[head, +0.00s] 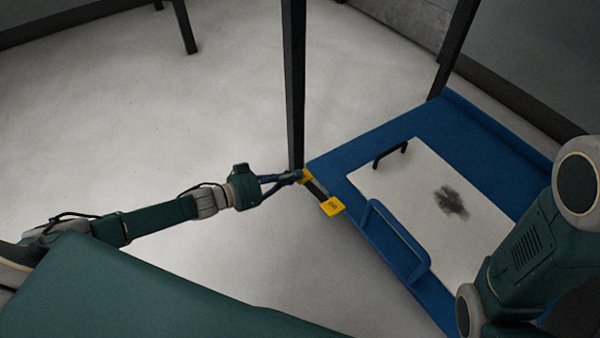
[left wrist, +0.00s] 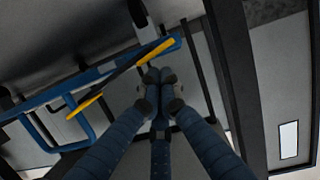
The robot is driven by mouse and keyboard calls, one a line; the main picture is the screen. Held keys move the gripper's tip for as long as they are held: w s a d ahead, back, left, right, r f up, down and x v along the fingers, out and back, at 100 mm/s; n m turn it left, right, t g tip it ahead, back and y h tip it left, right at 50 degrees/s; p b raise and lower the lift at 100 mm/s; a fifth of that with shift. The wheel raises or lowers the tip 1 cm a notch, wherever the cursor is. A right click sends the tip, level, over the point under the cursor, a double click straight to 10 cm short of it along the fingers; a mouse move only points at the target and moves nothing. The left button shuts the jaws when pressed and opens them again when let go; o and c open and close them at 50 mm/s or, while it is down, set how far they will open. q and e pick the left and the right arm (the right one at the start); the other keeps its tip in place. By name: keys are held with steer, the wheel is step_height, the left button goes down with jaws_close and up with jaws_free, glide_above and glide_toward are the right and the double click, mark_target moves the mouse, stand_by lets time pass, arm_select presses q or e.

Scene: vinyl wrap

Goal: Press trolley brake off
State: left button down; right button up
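The blue trolley (head: 328,163) stands at the right in the head view. A brake bar with a black middle and yellow ends sticks out from its near left edge; its lower yellow pad (head: 332,206) bears small dark marks. My left gripper (head: 298,176) is at the bar's upper yellow end (head: 307,177). In the left wrist view the fingertips (left wrist: 158,76) are together just beside the yellow and black bar (left wrist: 150,53). Nothing shows between them, and I cannot tell whether they touch the bar. My right gripper is outside the views.
A dark post (head: 294,80) rises just behind my left gripper.

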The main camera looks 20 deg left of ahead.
arm_select(q)
steer(key=v, duration=1)
steer(key=shift+s, duration=0.1)
